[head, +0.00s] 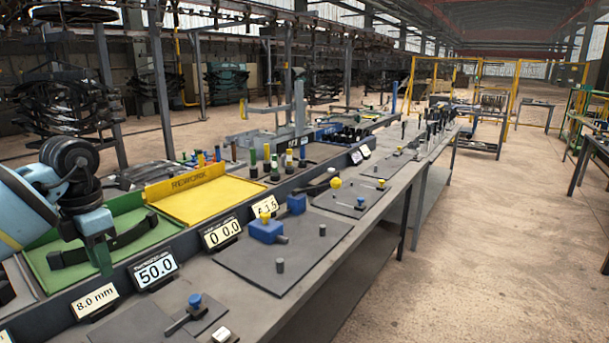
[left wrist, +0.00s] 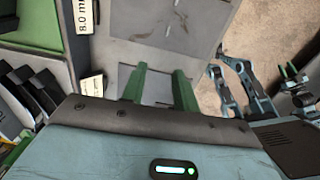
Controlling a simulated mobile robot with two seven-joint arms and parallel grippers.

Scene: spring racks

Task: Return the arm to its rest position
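My left arm comes in from the left in the head view, and its gripper (head: 102,258) is over the green tray, close to a dark curved piece. In the left wrist view its two green fingers (left wrist: 160,88) stand apart with only the grey bench surface visible between them. Part of a blue-grey arm, which seems to be my right one, shows at the right of the left wrist view, with small green tips (left wrist: 289,72) that look like its gripper. They are too small to tell open from shut. The right gripper is not in the head view.
The green tray (head: 65,262) holds the dark curved piece (head: 120,240). A yellow REWORK tray (head: 205,200) adjoins it. Number displays (head: 154,268) line the bench edge. A dark plate (head: 300,262) carries a blue block (head: 266,230). The floor to the right (head: 480,240) is clear.

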